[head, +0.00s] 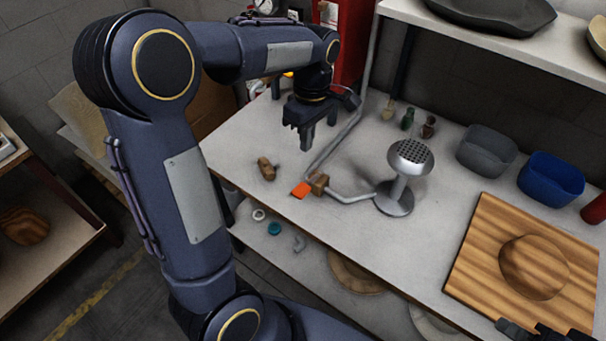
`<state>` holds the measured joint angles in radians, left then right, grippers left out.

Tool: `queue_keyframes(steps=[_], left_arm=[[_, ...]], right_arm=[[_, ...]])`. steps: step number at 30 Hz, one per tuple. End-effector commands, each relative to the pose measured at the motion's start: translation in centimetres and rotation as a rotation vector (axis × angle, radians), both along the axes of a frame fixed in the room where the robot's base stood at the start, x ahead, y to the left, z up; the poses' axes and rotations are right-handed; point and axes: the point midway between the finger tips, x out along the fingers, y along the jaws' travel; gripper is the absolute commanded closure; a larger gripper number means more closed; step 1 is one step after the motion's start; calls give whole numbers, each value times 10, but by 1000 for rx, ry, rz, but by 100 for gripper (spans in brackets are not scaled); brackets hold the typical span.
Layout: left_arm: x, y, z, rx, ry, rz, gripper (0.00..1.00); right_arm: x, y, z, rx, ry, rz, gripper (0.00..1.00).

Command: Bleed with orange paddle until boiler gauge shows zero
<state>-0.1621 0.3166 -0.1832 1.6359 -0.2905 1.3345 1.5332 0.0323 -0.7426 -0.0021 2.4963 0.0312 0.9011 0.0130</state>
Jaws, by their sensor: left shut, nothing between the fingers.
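The orange paddle (300,190) lies low over the white bench, beside a brown valve block (319,184) on the pipe. My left gripper (304,146) is shut and empty, above the bench and behind the paddle in the picture, apart from it. A round white gauge (265,5) is cut by the top edge; its reading is too small to tell. The red boiler (349,45) stands behind the bench, partly hidden by my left arm. A dark part of my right gripper (545,333) shows at the bottom right corner, mostly cut off.
A pipe runs from the valve to a perforated steam head (410,158) on a stand. A brown wooden piece (267,169) lies left of the paddle. Grey (487,150) and blue (551,178) bins, small bottles (408,119) and a wooden hat block board (482,262) occupy the right side.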

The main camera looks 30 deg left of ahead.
Motion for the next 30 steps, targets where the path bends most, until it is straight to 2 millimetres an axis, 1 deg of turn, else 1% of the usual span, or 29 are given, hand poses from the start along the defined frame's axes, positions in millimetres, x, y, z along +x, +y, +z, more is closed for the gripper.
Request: queue_keyframes(steps=[1, 4, 14, 17, 20, 23, 30], left_arm=[[4, -1, 0, 14, 11, 20, 100], [8, 0, -1, 29, 19, 46, 100], [7, 0, -2, 31, 20, 50, 100], [6, 0, -7, 31, 22, 50, 100], [4, 1, -19, 31, 25, 50, 100], [1, 1, -37, 30, 27, 50, 100], [-7, 2, -89, 30, 27, 51, 100]], right_arm=[[0, 0, 3, 0, 0, 0, 64], [0, 0, 3, 0, 0, 0, 64], [0, 0, 3, 0, 0, 0, 64], [0, 0, 3, 0, 0, 0, 64], [0, 0, 4, 0, 0, 0, 64], [0, 0, 6, 0, 0, 0, 64], [0, 0, 12, 0, 0, 0, 64]])
